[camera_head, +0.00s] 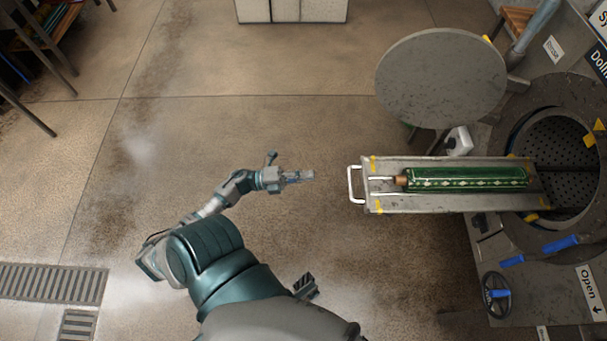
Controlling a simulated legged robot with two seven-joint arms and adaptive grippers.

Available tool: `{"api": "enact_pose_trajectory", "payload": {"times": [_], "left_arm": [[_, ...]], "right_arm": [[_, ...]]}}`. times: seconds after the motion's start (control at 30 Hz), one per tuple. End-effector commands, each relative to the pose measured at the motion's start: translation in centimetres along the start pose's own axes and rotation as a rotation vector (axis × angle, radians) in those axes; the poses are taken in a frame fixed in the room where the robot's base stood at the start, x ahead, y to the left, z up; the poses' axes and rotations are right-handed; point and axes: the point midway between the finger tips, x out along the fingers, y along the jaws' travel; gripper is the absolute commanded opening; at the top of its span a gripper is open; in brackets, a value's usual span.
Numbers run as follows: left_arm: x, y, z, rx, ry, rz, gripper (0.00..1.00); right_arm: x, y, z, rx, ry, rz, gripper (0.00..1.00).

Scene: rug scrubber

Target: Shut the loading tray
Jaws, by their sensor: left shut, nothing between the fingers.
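The loading tray (383,197) is a long grey metal tray at the right, pulled out of the round opening of the machine. A rolled green rug (465,179) with a patterned band lies on it. A white handle (353,184) stands at the tray's left end. My left gripper (306,175) is shut and empty, to the left of the handle and apart from it, pointing right. A small dark part (306,287) beside my body may be my right gripper; its fingers cannot be made out.
A round grey door (441,78) stands open above the tray. The machine's drum (555,160) lies behind the tray. The floor around my left arm is clear.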

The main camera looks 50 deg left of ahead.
Motion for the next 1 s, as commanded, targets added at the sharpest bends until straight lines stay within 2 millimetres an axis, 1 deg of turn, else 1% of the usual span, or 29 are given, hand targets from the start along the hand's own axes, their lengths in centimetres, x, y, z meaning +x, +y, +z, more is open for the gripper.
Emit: {"api": "enact_pose_trajectory", "payload": {"times": [0.03,0.2,0.3,0.43,0.5,0.63,1.0], "left_arm": [[1.3,-0.2,0.0,0.003,0.003,-0.005,0.0],[4.9,-0.1,0.0,0.002,0.002,-0.003,0.0],[6.7,-0.1,0.0,0.001,0.001,-0.002,0.0],[8.3,0.0,0.0,-0.002,-0.001,-0.002,0.0],[8.8,0.0,0.1,-0.001,-0.002,-0.002,0.0],[9.3,0.0,0.0,-0.002,-0.002,-0.001,0.0],[9.5,0.0,0.0,-0.003,-0.002,-0.001,0.0]], "right_arm": [[0.0,0.0,0.0,0.0,0.002,0.0,0.4],[0.1,0.1,-0.1,0.0,0.008,0.001,0.4],[0.1,0.0,-0.2,-0.001,0.012,0.0,0.4],[0.2,0.0,-0.4,-0.001,0.02,0.0,0.4],[0.2,0.0,-0.4,-0.001,0.021,0.0,0.4],[0.2,0.0,-0.5,-0.001,0.023,0.0,0.4],[0.2,-0.1,-0.5,-0.001,0.024,-0.001,0.4]]}}
